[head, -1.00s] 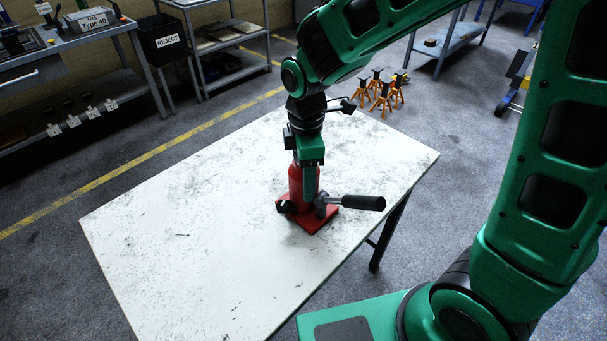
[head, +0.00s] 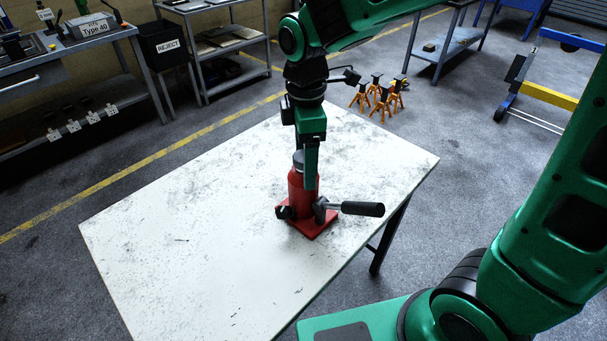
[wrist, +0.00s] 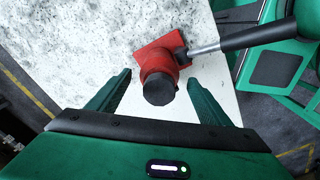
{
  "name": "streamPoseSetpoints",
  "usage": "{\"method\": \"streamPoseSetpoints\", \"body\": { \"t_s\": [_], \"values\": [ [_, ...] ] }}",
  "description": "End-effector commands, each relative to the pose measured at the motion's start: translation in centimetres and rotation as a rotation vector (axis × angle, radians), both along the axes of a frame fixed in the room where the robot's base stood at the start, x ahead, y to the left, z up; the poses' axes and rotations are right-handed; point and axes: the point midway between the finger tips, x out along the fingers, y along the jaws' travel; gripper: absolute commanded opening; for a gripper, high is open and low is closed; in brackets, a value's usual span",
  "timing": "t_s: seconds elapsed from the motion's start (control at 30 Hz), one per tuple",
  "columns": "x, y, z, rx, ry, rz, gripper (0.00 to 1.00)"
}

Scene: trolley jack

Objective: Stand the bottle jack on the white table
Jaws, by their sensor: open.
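The red bottle jack (head: 302,196) stands upright on the white table (head: 180,230), near its right edge. Its square base rests flat on the top, and its black-gripped handle (head: 362,209) points right. My gripper (head: 306,172) is just above and around the jack's upper part, pointing down. In the wrist view the jack (wrist: 157,75) shows its dark round top between the two green fingers of my gripper (wrist: 158,97). The fingers are open, with a gap on each side of the jack.
Several orange jack stands (head: 380,97) are on the floor behind the table. A black REJECT bin (head: 168,48), a grey shelf trolley (head: 225,45) and a workbench (head: 70,60) stand at the back left. The left part of the table is clear.

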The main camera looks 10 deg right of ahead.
Motion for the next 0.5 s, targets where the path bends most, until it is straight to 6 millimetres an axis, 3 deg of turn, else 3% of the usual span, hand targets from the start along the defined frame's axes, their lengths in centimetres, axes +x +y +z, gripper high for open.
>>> {"method": "streamPoseSetpoints", "body": {
  "t_s": [0.2, 0.5],
  "values": [
    [0.1, 0.0, 3.4, 0.001, -0.001, 0.0, 0.72],
    [0.0, 0.0, 4.9, 0.0, 0.001, 0.0, 0.72]
  ]
}}
